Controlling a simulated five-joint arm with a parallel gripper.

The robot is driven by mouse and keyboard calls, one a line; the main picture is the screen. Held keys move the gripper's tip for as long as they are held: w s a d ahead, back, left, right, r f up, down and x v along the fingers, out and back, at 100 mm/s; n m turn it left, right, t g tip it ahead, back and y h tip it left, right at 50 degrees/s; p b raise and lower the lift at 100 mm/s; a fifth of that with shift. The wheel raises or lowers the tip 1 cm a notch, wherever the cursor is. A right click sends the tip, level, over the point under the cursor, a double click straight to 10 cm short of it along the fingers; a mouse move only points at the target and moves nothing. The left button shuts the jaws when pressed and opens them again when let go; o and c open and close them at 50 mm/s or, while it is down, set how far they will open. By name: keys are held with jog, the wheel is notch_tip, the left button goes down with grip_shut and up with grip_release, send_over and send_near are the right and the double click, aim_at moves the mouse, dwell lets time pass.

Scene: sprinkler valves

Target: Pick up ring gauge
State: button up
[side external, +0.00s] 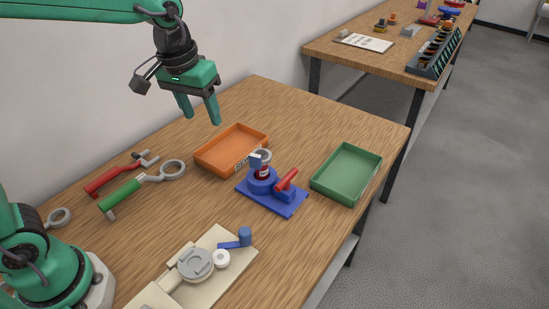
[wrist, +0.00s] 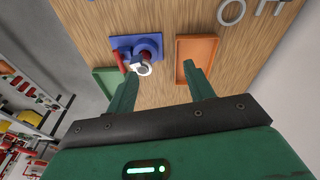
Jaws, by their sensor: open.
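A tool with a green handle and a grey ring end (side external: 172,168) lies on the left of the table in the side view. A grey ring, apparently the same one, shows at the top of the wrist view (wrist: 231,13). A smaller pale ring (side external: 264,155) is at the blue fixture and also shows in the wrist view (wrist: 146,69). I cannot tell for certain which is the ring gauge. My gripper (side external: 202,118) is open and empty, high above the table behind the orange tray, with its fingers (wrist: 160,70) pointing down and apart.
The orange tray (side external: 207,167) and the green tray (side external: 322,190) flank the blue fixture (side external: 276,203) with its red lever. A red-handled tool (side external: 107,180) lies beside the green one. A beige plate (side external: 240,255) with round parts is in front. The table behind the trays is clear.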

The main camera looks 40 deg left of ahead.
jog(key=n+g, duration=0.1)
jog(key=g, duration=0.1)
send_over(256, 154)
jog(key=f, duration=0.6)
jog(key=shift+a+f, duration=0.25)
jog(key=shift+f, duration=0.05)
jog(key=shift+f, duration=0.1)
jog(key=shift+f, duration=1.2)
jog(key=shift+f, duration=0.1)
jog(key=shift+d+f, duration=0.2)
jog(key=shift+f, duration=2.3)
jog(key=shift+c, duration=0.2)
grip_shut()
